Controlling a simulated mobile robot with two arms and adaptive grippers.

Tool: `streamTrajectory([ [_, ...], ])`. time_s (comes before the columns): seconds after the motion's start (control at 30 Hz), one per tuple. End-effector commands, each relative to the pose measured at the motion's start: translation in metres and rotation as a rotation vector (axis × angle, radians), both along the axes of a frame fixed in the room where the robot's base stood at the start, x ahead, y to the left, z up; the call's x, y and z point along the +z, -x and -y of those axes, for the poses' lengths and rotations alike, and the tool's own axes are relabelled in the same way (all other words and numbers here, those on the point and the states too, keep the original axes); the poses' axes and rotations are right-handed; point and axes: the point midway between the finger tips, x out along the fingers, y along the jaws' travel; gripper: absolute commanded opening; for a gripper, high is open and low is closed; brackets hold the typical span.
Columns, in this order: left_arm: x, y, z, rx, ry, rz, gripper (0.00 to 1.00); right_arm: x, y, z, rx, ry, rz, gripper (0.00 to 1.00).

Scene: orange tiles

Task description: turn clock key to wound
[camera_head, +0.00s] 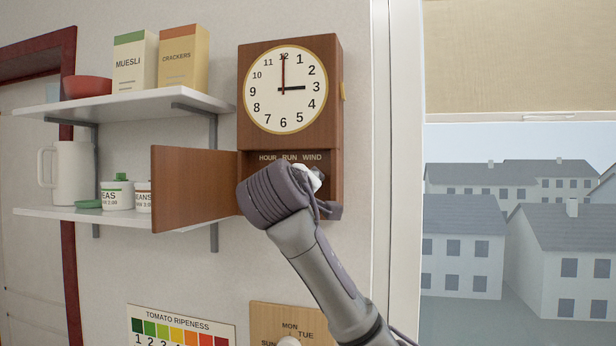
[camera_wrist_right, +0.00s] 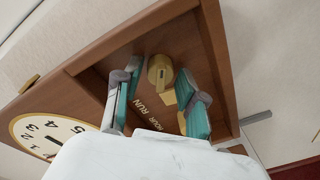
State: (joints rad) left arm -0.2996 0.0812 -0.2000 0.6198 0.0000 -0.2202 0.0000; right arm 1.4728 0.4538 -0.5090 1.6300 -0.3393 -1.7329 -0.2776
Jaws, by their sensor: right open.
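The wall clock (camera_head: 332,95) has a brown wooden case, and its white dial reads about three. Its lower door (camera_head: 195,187) stands open to the left. The compartment (camera_head: 262,158) below the dial is labelled HOUR, RUN, WIND. In the right wrist view, a brass round key fitting (camera_wrist_right: 160,68) with a slot-like mark sits on the compartment's back. My right gripper (camera_wrist_right: 158,76) is open, its teal-padded fingers on either side of the fitting with visible gaps. WIND is hidden there behind a finger. In the head view my right wrist covers the compartment's lower part. My left gripper is out of view.
Shelves (camera_head: 140,104) left of the clock hold boxes, a red bowl (camera_head: 88,86), a white jug (camera_head: 72,172) and cans. The open door projects toward them. A window frame (camera_head: 400,150) stands right of the clock. A ripeness chart (camera_head: 180,326) and wooden day dial (camera_head: 268,318) are below.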

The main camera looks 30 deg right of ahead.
Motion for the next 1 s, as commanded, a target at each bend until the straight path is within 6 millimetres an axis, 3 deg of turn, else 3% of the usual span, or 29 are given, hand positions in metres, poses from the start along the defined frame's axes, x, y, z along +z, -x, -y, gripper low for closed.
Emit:
streamTrajectory([
  [0.37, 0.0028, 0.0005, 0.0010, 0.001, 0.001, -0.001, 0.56, -0.0008, -0.0053, 0.0053, 0.001, 0.001, -0.001, 0.40],
  [0.63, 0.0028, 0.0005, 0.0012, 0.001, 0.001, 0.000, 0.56, -0.0007, -0.0051, 0.0051, 0.001, 0.001, -0.001, 0.00],
  [1.0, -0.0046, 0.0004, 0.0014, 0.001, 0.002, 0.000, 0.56, -0.0033, -0.0054, 0.0045, 0.001, -0.037, 0.040, 0.00],
])
